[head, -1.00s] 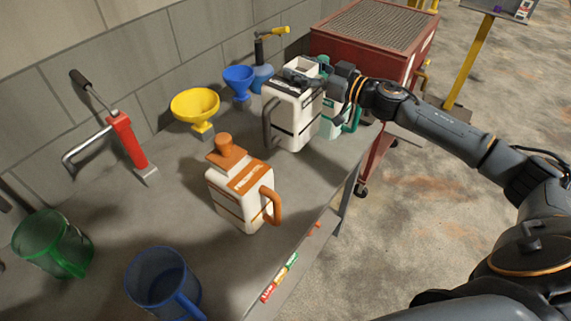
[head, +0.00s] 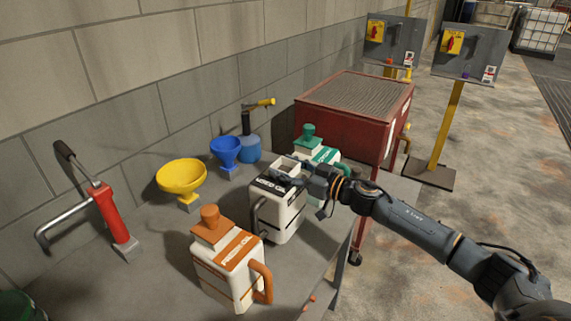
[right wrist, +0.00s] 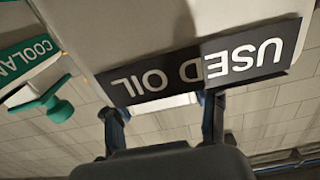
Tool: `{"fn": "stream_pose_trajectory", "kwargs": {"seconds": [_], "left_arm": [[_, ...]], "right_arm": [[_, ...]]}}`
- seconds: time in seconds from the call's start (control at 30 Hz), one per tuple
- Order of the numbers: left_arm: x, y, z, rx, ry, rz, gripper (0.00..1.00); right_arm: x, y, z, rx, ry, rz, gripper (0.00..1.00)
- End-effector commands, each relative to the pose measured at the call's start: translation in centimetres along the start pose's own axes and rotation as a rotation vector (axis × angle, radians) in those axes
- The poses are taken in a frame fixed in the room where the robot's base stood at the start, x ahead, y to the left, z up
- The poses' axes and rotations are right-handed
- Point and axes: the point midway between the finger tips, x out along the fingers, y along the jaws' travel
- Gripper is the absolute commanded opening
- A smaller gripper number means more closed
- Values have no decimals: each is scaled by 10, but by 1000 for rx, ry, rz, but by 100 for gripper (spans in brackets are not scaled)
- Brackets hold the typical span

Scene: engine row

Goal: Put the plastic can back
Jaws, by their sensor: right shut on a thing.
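The white plastic can with a black USED OIL label (head: 284,217) stands upright at the bench's right part, between the orange-trimmed can (head: 226,268) and the green-trimmed can (head: 318,156). My right gripper (head: 303,174) is shut on its upper part, from the right. I cannot tell for sure whether its base touches the bench. In the right wrist view the used oil can (right wrist: 125,35) fills the top, with both fingers (right wrist: 165,115) at its label edge. The green-trimmed can's COOLANT label (right wrist: 28,58) shows at the left. My left gripper is out of view.
A red cabinet (head: 350,120) stands behind the bench's far end. The wall closes off the back.

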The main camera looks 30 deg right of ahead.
Motion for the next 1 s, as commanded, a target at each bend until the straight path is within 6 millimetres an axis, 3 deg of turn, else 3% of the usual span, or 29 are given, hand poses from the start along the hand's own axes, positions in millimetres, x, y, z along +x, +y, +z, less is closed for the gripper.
{"fn": "stream_pose_trajectory", "kwargs": {"seconds": [0.2,0.43,0.47,0.57,1.0], "left_arm": [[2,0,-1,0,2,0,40],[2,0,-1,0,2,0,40],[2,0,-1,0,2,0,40],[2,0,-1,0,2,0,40],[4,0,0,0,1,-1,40]], "right_arm": [[0,0,25,6,5,1,0],[0,0,29,1,4,0,0],[0,0,33,1,-3,0,60],[0,0,33,1,-3,0,80],[-7,0,34,2,-3,1,80]]}}
